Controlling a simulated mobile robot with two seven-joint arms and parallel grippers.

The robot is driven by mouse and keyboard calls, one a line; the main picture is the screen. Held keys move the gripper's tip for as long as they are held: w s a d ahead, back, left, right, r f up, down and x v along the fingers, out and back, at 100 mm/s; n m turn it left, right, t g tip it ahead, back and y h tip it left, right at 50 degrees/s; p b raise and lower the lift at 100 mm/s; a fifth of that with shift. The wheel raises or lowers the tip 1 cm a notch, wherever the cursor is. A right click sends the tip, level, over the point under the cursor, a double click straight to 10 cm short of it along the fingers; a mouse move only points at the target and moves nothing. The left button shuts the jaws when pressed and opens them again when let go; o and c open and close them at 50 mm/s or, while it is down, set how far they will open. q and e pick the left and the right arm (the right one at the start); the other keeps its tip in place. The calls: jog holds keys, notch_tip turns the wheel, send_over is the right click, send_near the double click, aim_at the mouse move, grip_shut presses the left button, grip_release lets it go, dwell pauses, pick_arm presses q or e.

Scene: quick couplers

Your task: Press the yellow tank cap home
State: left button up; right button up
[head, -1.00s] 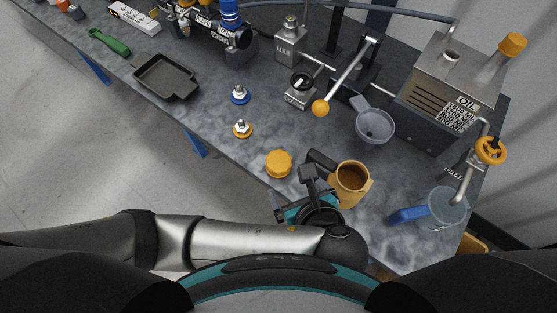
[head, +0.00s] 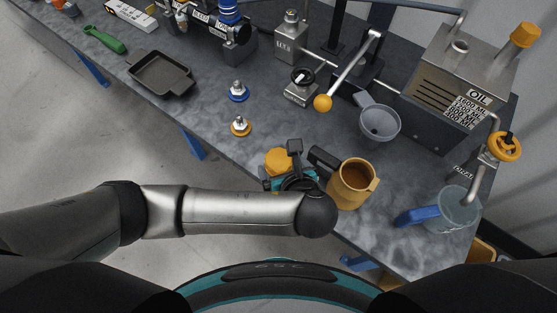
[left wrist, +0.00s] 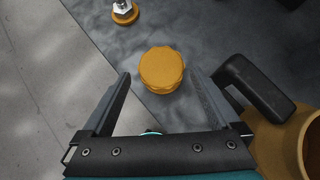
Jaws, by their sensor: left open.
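A round orange-yellow cap with a ridged rim (head: 277,160) lies on the table near its front edge. It also shows in the left wrist view (left wrist: 162,69), ahead of and between the open fingers. My left gripper (left wrist: 158,78) is open and empty; in the head view (head: 283,164) it partly covers the cap. I cannot tell whether it touches the cap. A grey metal oil tank (head: 450,85) stands at the back right, with a bare opening (head: 460,47) on top. Another orange-yellow cap (head: 526,34) sits on its slanted pipe. My right gripper is not in view.
An orange mug (head: 352,186) stands close to the right of my left gripper, its dark handle (left wrist: 257,85) near the right finger. Behind are a grey funnel (head: 380,124), a yellow-knobbed lever (head: 323,102) and two couplers (head: 240,126). A blue-handled jug (head: 455,208) stands right.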

aim_at(279, 162)
pick_arm(q)
jog(key=b+x, duration=0.1)
jog(key=x, duration=0.3)
jog(key=shift+w+f, duration=0.15)
jog(key=shift+w, duration=0.05)
jog(key=shift+c, duration=0.3)
jog(key=c, duration=1.1)
